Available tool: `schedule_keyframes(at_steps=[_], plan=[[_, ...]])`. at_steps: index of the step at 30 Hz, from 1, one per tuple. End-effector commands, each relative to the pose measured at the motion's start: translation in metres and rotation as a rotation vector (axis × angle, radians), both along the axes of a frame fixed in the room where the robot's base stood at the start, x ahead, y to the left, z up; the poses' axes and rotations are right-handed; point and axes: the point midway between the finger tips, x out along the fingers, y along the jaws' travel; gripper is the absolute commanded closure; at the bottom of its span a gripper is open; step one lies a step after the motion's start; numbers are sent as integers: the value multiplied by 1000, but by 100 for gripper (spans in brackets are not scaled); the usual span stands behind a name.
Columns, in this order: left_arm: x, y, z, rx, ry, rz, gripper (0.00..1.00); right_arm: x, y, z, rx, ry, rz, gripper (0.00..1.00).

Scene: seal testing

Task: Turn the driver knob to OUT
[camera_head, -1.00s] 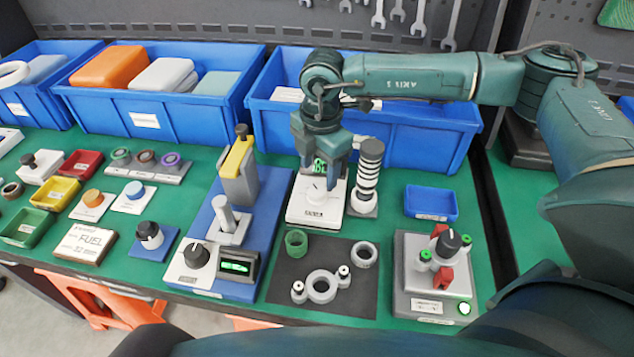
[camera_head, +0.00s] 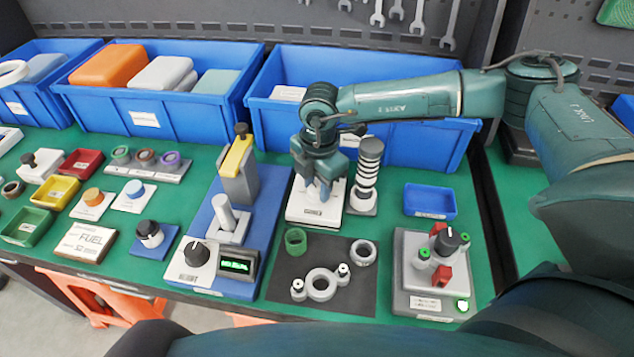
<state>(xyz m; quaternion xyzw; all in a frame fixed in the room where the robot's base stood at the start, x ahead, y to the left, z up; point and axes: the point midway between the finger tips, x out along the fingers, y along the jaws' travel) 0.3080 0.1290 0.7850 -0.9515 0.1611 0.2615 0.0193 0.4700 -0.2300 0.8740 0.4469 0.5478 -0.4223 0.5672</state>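A black knob (camera_head: 196,253) with a white pointer mark sits on a white plate at the front of the blue-based press unit (camera_head: 218,284). Beside it is a small display (camera_head: 237,264) with green text that seems to read "NO SEAL". I cannot read an OUT mark. My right gripper (camera_head: 325,190) points down over a white device (camera_head: 302,207) behind and to the right of that knob, well apart from it. The gripper hides the top of the white device, and its finger gap is unclear. My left gripper is out of view.
A dark mat (camera_head: 285,285) with grey and green rings lies in front of the white device. A ringed post (camera_head: 367,172) stands close right of the gripper. A yellow-topped tower (camera_head: 238,170) rises left of it. Blue bins (camera_head: 183,118) line the back.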

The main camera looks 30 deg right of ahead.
Motion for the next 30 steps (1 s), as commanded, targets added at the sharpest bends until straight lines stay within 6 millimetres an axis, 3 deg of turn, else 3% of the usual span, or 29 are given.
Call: schedule_keyframes(at_steps=[8, 20, 30], plan=[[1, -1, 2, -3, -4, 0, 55, 0, 0, 0, 0, 0, 0, 89], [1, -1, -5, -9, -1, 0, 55, 0, 0, -1, 1, -1, 90, 89], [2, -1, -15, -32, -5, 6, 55, 0, 0, -2, 2, -1, 351, 89]])
